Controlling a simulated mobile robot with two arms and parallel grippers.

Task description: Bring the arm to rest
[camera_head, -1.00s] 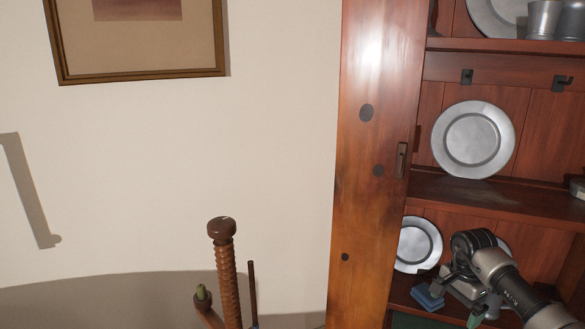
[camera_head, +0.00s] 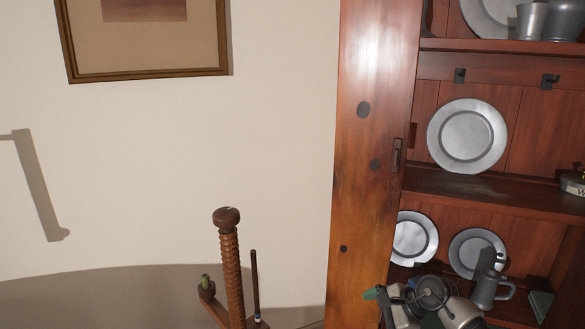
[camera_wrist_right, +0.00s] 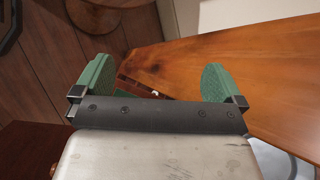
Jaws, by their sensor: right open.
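My right gripper (camera_head: 378,306) is low at the right of the head view, in front of the cupboard's lower part, with my arm folded behind it. One green fingertip shows there beside the cupboard's wooden side. In the right wrist view the gripper (camera_wrist_right: 157,80) has its two green fingers wide apart, and nothing is held between them. Past them is a polished wooden panel (camera_wrist_right: 225,70). Whether the fingers touch it I cannot tell. My left gripper is not in view.
The wooden cupboard (camera_head: 365,190) holds an upright pewter plate (camera_head: 467,136) on the middle shelf. Two more plates and a pewter tankard (camera_head: 490,287) are lower down, close to my arm. A threaded wooden post (camera_head: 229,265) stands left. The wall between is bare.

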